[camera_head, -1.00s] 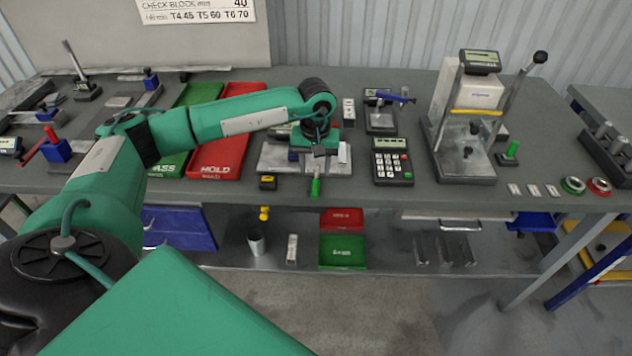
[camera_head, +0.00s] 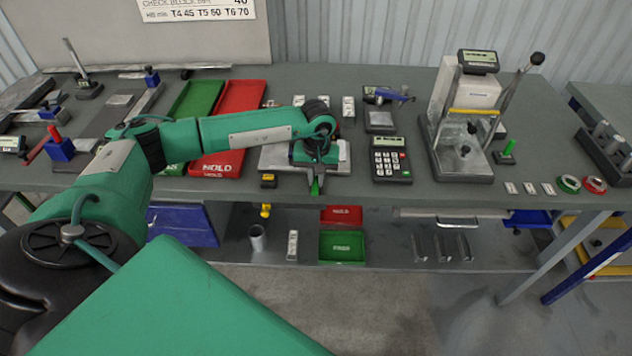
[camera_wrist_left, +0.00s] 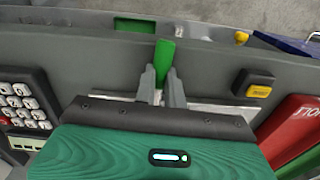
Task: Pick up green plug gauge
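The green plug gauge (camera_head: 315,186) shows its green handle at the table's front edge, in front of a pale metal plate (camera_head: 275,160). In the left wrist view the green handle (camera_wrist_left: 164,60) points away from the palm, with its far end past the fingertips. My left gripper (camera_wrist_left: 161,78) is at the gauge, one grey finger on each side of the handle. The fingers are close to the handle, but I cannot tell whether both press on it. The rest of the gauge is hidden by the gripper. My right gripper is not in view.
A black-and-yellow block (camera_head: 268,180) lies just left of the gauge. A calculator-like keypad box (camera_head: 391,160) stands to the right. Red (camera_head: 232,125) and green (camera_head: 196,100) trays lie left, under my arm. A gauge stand (camera_head: 463,160) is further right.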

